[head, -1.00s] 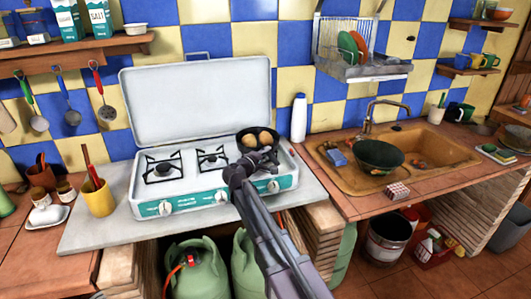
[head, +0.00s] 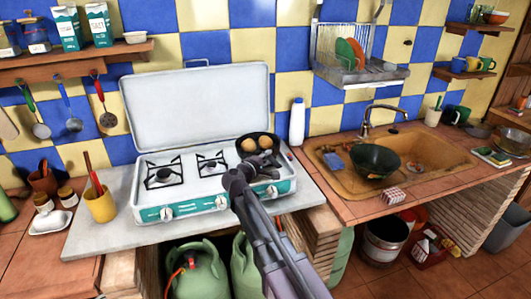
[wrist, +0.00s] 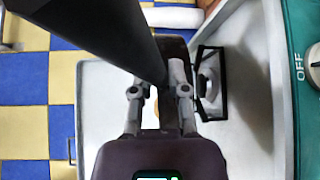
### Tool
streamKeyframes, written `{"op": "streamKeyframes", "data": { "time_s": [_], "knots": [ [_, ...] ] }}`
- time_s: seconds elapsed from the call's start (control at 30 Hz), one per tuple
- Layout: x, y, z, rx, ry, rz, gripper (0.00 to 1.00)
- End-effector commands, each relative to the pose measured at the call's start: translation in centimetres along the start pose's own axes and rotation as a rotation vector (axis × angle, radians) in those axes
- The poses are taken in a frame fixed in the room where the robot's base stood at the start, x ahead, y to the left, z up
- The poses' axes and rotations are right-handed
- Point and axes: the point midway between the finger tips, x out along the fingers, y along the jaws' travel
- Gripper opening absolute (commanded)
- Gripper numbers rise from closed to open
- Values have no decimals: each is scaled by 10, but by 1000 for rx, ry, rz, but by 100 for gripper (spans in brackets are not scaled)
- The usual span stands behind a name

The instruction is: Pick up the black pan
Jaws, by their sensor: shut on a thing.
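The black pan (head: 259,153) is at the right end of the white and teal camping stove (head: 215,207), over the right burner. Two round brown things (head: 257,143) lie in it. My gripper (head: 264,168) reaches in from the front and is shut on the pan's handle. In the wrist view the dark handle (wrist: 100,35) runs from the upper left down to between the fingers of my gripper (wrist: 160,90). The arm hides part of the handle in the head view. I cannot tell whether the pan's bottom touches the burner.
The stove's raised white lid (head: 195,105) stands behind the pan. A white bottle (head: 297,122) stands to the right of the stove, and a yellow cup (head: 99,205) with utensils to its left. A sink (head: 430,150) with a dark bowl (head: 375,161) is farther right.

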Motion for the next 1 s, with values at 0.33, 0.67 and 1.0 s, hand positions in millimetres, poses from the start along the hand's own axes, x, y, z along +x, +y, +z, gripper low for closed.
{"op": "streamKeyframes", "data": {
  "time_s": [0.33, 0.67, 1.0],
  "knots": [
    [-53, -2, 54, 1, 0, 3, 0],
    [-79, -4, 79, 1, -1, 3, 0],
    [-85, -5, 85, 1, -1, 3, 0]
  ]
}}
